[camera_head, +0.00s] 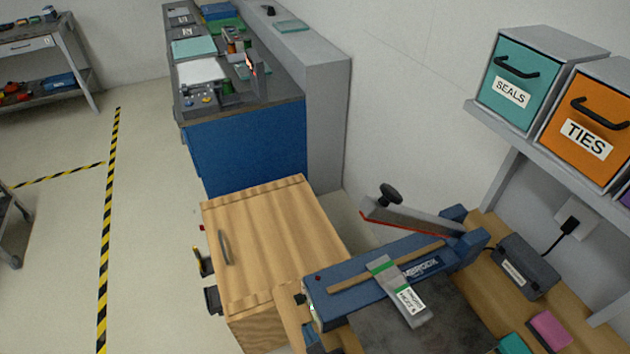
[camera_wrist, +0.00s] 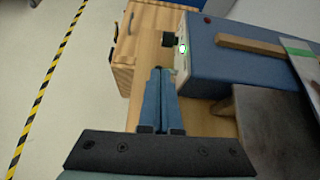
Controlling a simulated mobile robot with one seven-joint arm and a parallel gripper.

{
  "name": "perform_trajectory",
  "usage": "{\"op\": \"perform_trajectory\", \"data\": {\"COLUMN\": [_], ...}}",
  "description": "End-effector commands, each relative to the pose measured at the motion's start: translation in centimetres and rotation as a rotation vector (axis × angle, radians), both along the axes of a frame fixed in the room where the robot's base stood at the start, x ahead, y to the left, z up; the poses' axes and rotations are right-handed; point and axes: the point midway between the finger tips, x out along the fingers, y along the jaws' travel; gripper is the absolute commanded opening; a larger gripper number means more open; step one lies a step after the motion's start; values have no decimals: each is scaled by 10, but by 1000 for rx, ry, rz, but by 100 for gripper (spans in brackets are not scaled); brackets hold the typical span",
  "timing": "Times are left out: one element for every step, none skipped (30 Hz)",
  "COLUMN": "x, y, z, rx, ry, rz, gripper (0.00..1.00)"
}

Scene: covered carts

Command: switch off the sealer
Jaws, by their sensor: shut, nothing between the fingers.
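The sealer (camera_head: 340,295) is a blue machine on the wooden bench at the lower right, its lever arm (camera_head: 410,215) raised. A pouch with a green band (camera_head: 383,268) lies across its top. In the wrist view the sealer's blue body (camera_wrist: 225,60) fills the upper right. Its narrow end panel carries a small switch with a green glow (camera_wrist: 182,47). A red lamp (camera_wrist: 207,19) sits on top near that end. My gripper (camera_wrist: 161,71) is shut and empty, with blue fingers pointing toward the panel. The fingertips appear just short of the switch and to its left; contact cannot be told.
A black block (camera_wrist: 169,39) sticks out beside the panel. A wooden cabinet (camera_head: 265,235) with a handle stands left of the sealer. A grey power box (camera_head: 525,265) and a pink block (camera_head: 550,330) lie to the right. Teal (camera_head: 520,85) and orange (camera_head: 590,125) bins sit on a shelf.

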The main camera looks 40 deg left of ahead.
Motion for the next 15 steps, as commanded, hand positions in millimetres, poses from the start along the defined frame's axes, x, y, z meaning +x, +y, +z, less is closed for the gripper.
{"op": "perform_trajectory", "data": {"x": [-2, -3, -3, -3, -4, -4, -4, -4, -4, -4, -3, -3, -3, -3, -3], "y": [1, 1, 1, 1, 1, 1, 2, 2, 2, 2, 2, 2, 2, 1, 2], "z": [-2, -3, -4, -5, -5, -6, -7, -7, -8, -8, -7, -7, -7, -7, -7], "rx": [-15, -24, -35, -45, -53, -63, -70, -77, -86, -90, -88, -88, -88, -88, -87], "ry": [-32, -55, -85, -105, -125, -152, -170, -187, -208, -217, -216, -215, -214, -214, -214], "rz": [1, 0, 0, 0, 0, 1, 0, 0, 1, 0, 0, 0, 0, 0, 0], "gripper": [0, 0, 0, 0, 0, 0, 0, 0, 0, 0, 0, 0, 0, 0, 0]}}
